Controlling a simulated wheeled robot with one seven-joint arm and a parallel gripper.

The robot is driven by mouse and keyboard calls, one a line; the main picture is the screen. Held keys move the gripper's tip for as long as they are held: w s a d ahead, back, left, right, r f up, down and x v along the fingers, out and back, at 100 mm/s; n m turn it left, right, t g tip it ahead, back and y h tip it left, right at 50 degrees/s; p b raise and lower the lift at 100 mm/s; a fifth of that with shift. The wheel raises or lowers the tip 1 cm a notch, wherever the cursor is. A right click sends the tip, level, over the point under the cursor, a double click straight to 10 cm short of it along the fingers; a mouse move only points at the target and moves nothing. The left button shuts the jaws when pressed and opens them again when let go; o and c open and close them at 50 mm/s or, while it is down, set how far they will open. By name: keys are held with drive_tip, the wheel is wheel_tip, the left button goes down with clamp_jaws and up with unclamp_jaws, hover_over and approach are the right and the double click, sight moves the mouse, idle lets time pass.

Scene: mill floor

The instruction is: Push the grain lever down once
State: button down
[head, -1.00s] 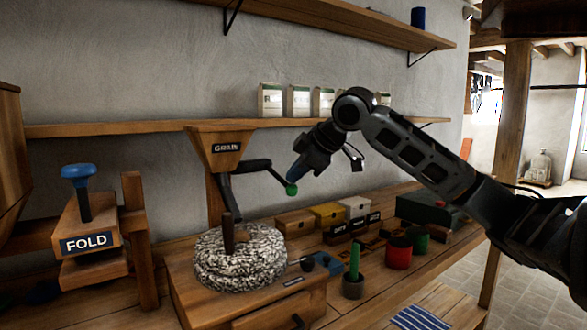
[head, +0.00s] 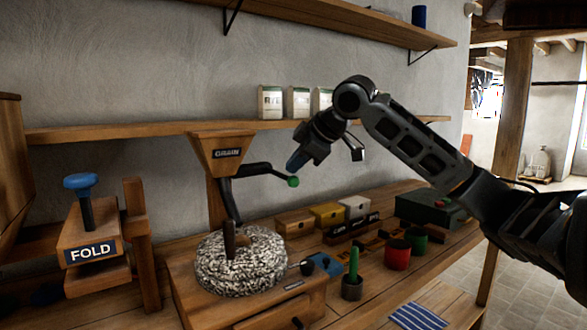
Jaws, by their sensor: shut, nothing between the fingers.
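The grain lever (head: 262,169) is a black arm on the side of the wooden hopper marked GRAIN (head: 222,150). It reaches to the right and ends in a green knob (head: 293,181). My gripper (head: 294,166) is shut and empty, its blue-tipped end pointing down and left just above the knob. A small gap seems to show between them, but I cannot tell for certain whether they touch. A speckled millstone (head: 241,262) with a wooden handle lies below the hopper spout.
A FOLD press (head: 90,250) with a blue knob stands at the left. Small drawer boxes (head: 327,214), red (head: 397,254) and green cups and a pot with a green stick (head: 353,287) stand on the bench. A shelf (head: 120,130) with packets (head: 298,102) runs behind my arm.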

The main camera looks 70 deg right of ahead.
drive_tip(key=shift+r+p, duration=0.5)
drive_tip(key=shift+r, duration=0.45)
wheel_tip(320, 180, up, 5)
drive_tip(key=p, duration=0.3)
drive_tip(key=shift+p, duration=0.35)
idle(0.4)
